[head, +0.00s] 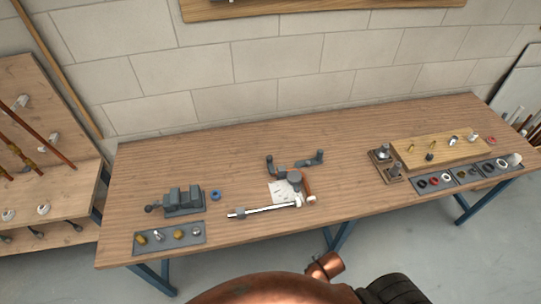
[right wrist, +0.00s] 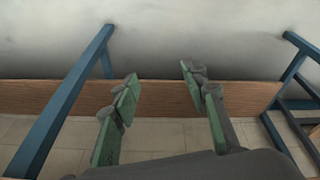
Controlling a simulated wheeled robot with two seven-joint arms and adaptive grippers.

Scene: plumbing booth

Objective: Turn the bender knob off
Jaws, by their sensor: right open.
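A dark grey tool with bent arms (head: 284,170), which looks like the bender, lies mid-table, with a curved copper-coloured piece (head: 308,184) beside it. A round grey part (head: 294,177), perhaps its knob, shows at the tool's front; its setting is too small to tell. A long light rod with grey fittings (head: 262,210) lies in front. In the right wrist view my right gripper (right wrist: 159,78) is open and empty, its green-padded fingers apart, with a table edge (right wrist: 160,97) behind them. The bender is not in that view. My left gripper is not in view.
A grey vise (head: 184,200) and a tray of fittings (head: 170,238) are at the left of the workbench (head: 130,180). Blue table legs (right wrist: 62,105) flank my right gripper.

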